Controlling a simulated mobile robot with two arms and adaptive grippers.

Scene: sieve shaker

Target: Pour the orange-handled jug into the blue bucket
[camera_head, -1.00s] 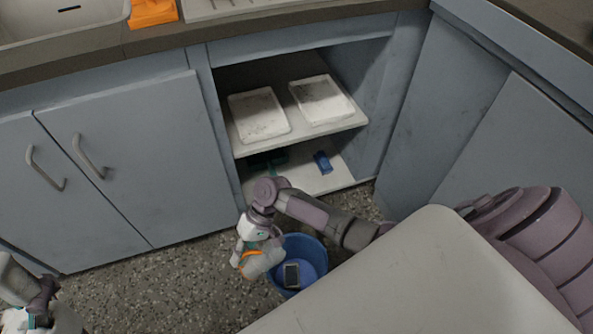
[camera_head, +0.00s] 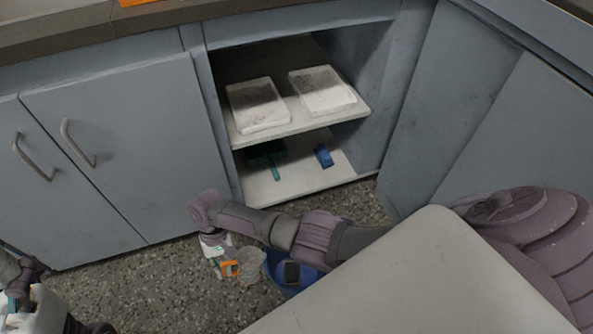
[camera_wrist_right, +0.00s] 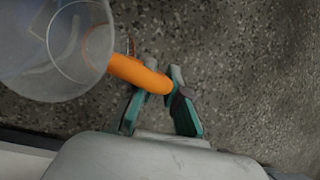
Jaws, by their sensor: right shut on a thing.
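The clear jug (camera_head: 250,267) hangs by its orange handle (camera_head: 230,268) from my right gripper (camera_head: 220,260), just left of the blue bucket (camera_head: 272,266). In the right wrist view the translucent jug (camera_wrist_right: 55,50) is at the upper left. There the teal-tipped fingers of my right gripper (camera_wrist_right: 157,88) are shut on the orange handle (camera_wrist_right: 140,73). My right arm and a pale body part hide much of the bucket. My left gripper (camera_head: 18,300) is partly visible at the lower left; its jaws are unclear.
A dark rectangular thing (camera_head: 291,273) shows at the bucket. An open cupboard holds two white trays (camera_head: 258,106) (camera_head: 322,91) on its upper shelf, and a blue item (camera_head: 323,156) and a teal-handled tool (camera_head: 270,160) below. Speckled floor (camera_head: 150,290) is clear at left.

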